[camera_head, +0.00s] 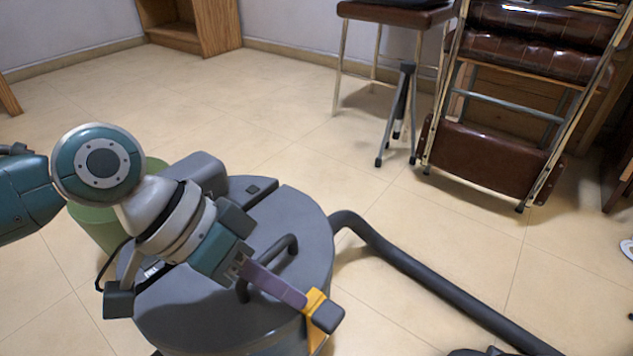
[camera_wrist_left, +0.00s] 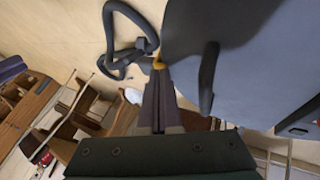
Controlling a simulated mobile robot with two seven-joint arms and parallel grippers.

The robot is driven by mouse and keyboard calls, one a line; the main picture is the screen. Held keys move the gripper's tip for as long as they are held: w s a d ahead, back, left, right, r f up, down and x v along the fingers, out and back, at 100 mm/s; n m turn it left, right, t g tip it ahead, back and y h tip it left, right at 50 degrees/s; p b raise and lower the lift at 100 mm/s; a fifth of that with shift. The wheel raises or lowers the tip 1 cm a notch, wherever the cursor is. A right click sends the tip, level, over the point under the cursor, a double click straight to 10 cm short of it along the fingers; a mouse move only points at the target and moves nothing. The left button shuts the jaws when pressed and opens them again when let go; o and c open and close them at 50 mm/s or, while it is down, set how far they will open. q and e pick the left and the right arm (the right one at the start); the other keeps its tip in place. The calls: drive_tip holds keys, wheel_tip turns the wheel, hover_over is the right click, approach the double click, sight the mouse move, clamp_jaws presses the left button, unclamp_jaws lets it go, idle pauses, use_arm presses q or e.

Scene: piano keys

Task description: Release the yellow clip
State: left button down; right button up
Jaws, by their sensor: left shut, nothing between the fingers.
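The yellow clip (camera_head: 315,305) is at the front right rim of a grey canister vacuum cleaner (camera_head: 185,305). In the left wrist view, a small part of the yellow clip (camera_wrist_left: 159,63) shows just past my fingertips, beside the grey lid. My left gripper (camera_head: 300,298) reaches over the lid with its fingers together and empty. Its tips (camera_wrist_left: 159,75) are at or very near the clip; I cannot tell whether they touch it. The fingers hide part of the clip. My right gripper is out of view.
A carrying handle (camera_head: 268,265) rises from the lid close to my left fingers. A black hose (camera_head: 420,275) runs right across the floor. A green bin (camera_head: 100,225) stands behind my arm. A folded chair (camera_head: 495,155) and stool are at the back.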

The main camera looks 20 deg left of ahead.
use_arm(q)
drive_tip(key=shift+w+d+f, duration=0.1)
drive_tip(key=shift+d+f, duration=0.1)
drive_tip(key=shift+f, duration=0.15)
